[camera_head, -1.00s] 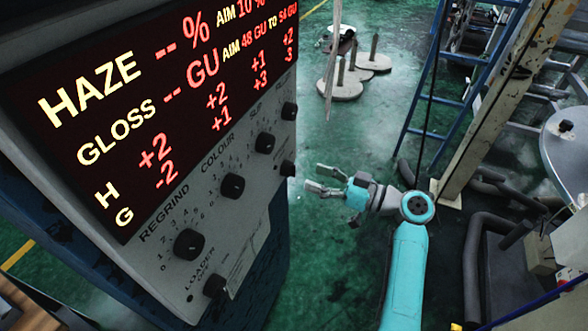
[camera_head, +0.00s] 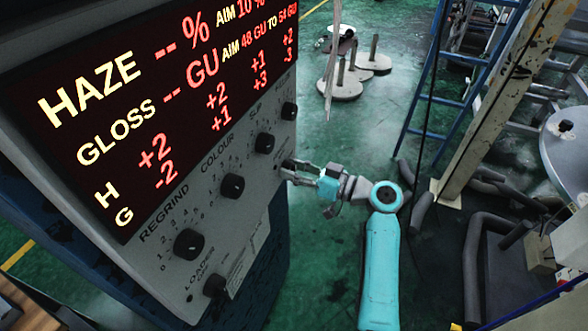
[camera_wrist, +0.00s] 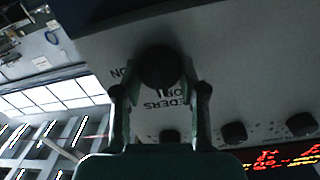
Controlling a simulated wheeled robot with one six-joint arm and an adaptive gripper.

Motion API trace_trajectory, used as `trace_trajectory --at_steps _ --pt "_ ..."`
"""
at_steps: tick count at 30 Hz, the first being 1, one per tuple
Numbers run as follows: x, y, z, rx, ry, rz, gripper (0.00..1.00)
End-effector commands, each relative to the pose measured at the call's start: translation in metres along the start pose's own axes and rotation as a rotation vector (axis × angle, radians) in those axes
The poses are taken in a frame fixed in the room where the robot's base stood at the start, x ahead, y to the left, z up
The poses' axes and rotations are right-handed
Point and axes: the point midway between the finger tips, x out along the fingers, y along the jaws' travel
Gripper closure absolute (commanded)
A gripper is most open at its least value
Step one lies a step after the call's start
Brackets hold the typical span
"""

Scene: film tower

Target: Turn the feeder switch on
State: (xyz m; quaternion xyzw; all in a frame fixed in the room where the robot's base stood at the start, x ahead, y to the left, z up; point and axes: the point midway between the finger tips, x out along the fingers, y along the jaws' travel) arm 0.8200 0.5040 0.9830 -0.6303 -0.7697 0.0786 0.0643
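The feeder switch (camera_wrist: 160,68) is a black round knob on the grey panel, with a partly hidden label reading "...DERS" and "ON" beside it in the wrist view. In the head view the feeder switch (camera_head: 287,165) is at the panel's right lower edge, partly covered by my gripper. My gripper (camera_head: 288,172) is at the panel's right side, fingers towards the knob. In the wrist view my gripper (camera_wrist: 160,80) has its fingers spread, one on each side of the knob. I cannot tell whether they touch it. The pointer direction is too dark to read.
The control panel (camera_head: 145,240) carries several other knobs, such as the regrind knob (camera_head: 188,243) and the loader switch (camera_head: 215,286). A lit display (camera_head: 130,100) sits above them. A blue ladder (camera_head: 425,100) stands to the right. Green floor is clear below my gripper.

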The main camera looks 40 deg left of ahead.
Motion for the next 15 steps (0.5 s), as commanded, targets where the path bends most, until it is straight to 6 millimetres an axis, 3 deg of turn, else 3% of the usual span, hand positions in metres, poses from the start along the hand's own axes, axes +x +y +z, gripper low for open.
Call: trace_trajectory --at_steps 2,15 --pt "0.0001 0.0 0.0 0.0 0.0 0.0 0.94" --pt "0.0001 0.0003 -0.0002 0.088 -0.003 0.001 0.94"
